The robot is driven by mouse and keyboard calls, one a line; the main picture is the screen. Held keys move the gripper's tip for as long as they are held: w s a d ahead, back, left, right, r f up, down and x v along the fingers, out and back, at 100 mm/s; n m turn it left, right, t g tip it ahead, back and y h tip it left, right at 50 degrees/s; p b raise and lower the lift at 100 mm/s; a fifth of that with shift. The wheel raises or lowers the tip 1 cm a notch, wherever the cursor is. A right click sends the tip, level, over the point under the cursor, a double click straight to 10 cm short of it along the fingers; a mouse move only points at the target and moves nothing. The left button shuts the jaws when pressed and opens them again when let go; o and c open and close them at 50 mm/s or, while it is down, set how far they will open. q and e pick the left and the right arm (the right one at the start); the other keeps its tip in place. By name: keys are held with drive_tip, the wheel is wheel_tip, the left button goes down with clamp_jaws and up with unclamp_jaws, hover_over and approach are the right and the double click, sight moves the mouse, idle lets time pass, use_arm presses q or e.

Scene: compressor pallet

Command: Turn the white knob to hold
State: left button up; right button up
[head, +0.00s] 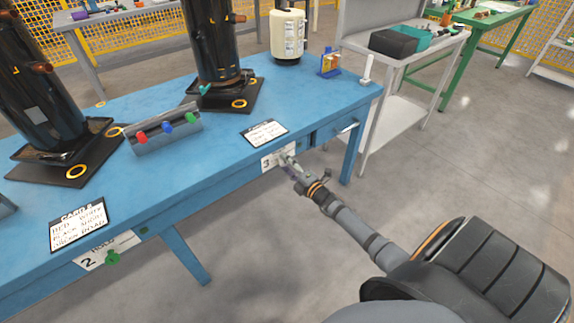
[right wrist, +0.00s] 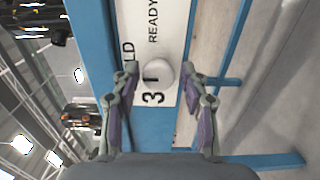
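The white knob (right wrist: 160,74) is round and sits on a white label plate (right wrist: 148,48) marked 3, with "READY" and the letters "LD" legible in the right wrist view. The plate (head: 267,163) is on the blue bench's front edge in the head view, where my gripper largely hides the knob. My right gripper (right wrist: 160,78) is open, with one finger on each side of the knob. Small gaps show between the knob and the fingertips. In the head view my right gripper (head: 288,163) is at the plate. My left gripper is not in view.
The blue bench (head: 215,155) holds black compressors (head: 215,45), a grey block with red, blue and green knobs (head: 163,130) and cards (head: 264,133). A green knob (head: 113,258) is on plate 2, further left. A grey cart (head: 405,80) stands at the right. Floor in front is clear.

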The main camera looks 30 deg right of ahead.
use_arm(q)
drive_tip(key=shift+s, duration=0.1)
use_arm(e)
drive_tip(key=shift+o, duration=0.3)
drive_tip(key=s, duration=1.2)
drive_tip(key=shift+d, duration=0.45)
